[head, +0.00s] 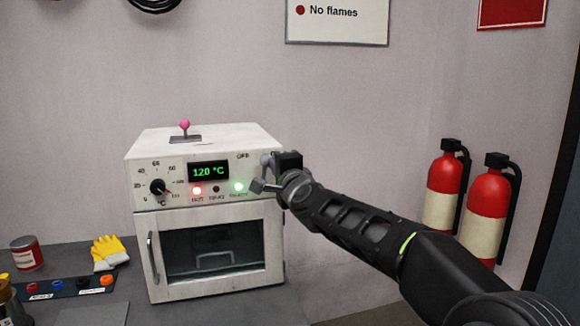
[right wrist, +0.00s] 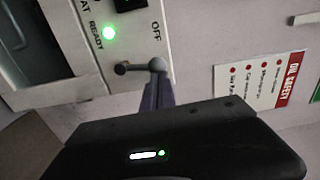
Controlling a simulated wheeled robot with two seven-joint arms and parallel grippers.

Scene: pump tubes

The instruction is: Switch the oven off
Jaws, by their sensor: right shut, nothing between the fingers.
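The white oven (head: 215,170) stands on the grey bench. Its display (head: 208,172) reads 120 °C. A red light (head: 197,190) and a green light (head: 238,187) are lit. A grey lever switch (right wrist: 139,67) is on the front panel's right side, near the OFF label (right wrist: 156,30). In the right wrist view its knob points to the left, toward the panel's lower side. My right gripper (right wrist: 155,92) is shut and empty, with its fingertips right at the lever's pivot end. I cannot tell whether they touch it. My left gripper is not in view.
A pink-knobbed lever (head: 185,126) stands on the oven's top. A temperature dial (head: 158,187) is on the panel's left. Fire extinguishers (head: 445,190) hang right.

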